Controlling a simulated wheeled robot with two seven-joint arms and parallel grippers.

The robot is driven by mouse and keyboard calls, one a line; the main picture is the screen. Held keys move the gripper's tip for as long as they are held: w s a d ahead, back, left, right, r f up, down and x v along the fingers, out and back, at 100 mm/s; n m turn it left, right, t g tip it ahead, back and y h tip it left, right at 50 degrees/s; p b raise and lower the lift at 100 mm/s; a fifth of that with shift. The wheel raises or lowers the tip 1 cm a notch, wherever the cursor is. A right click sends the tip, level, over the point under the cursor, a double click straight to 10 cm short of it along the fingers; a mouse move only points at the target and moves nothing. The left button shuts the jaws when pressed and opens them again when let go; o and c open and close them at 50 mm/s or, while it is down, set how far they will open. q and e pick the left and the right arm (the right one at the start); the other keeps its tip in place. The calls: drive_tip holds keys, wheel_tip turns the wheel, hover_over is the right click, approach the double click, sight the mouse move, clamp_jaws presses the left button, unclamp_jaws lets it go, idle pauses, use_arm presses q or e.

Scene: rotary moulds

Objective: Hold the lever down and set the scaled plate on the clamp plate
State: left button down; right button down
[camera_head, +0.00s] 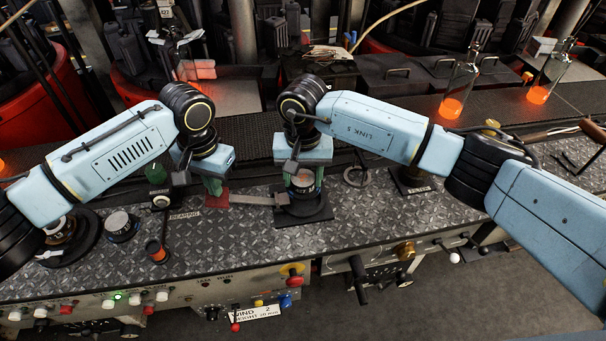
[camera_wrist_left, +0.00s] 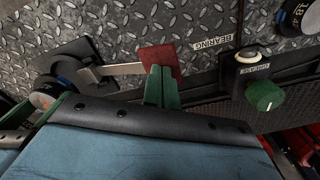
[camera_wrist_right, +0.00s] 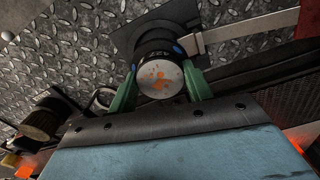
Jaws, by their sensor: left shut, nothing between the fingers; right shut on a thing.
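The lever is a flat metal bar (camera_head: 250,199) with a red pad (camera_head: 214,199) at its left end. My left gripper (camera_head: 214,188) is shut and empty, its green fingertips at the red pad; in the left wrist view the tips (camera_wrist_left: 160,72) overlap the pad's edge. The clamp plate (camera_head: 318,214) is a dark square at the bar's right end. My right gripper (camera_wrist_right: 160,88) is shut on the scaled plate (camera_wrist_right: 159,79), a short dark cylinder with a pale, orange-speckled face. It is over the clamp plate; I cannot tell whether it touches.
A green-capped grease pot (camera_head: 157,173) and a BEARING label (camera_head: 185,215) lie left of the lever. Dark round pieces (camera_head: 121,226) and a copper-coloured cylinder (camera_head: 156,250) stand at the left. A ring (camera_head: 357,177) lies to the right. Glowing bottles (camera_head: 458,92) stand at the back right.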

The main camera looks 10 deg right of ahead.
sight(216, 199)
use_arm(q)
drive_tip(key=shift+s+a+f, duration=0.1)
drive_tip(key=shift+a+f, duration=0.05)
drive_tip(key=shift+f, duration=1)
drive_tip(key=shift+a+f, duration=0.15)
drive_tip(key=shift+f, duration=0.95)
use_arm(e)
drive_tip(key=shift+r, duration=0.1)
drive_tip(key=shift+f, duration=0.75)
drive_tip(key=shift+f, duration=0.15)
use_arm(q)
drive_tip(key=shift+d, duration=0.1)
use_arm(e)
drive_tip(key=shift+f, duration=0.75)
drive_tip(key=shift+a+f, duration=0.2)
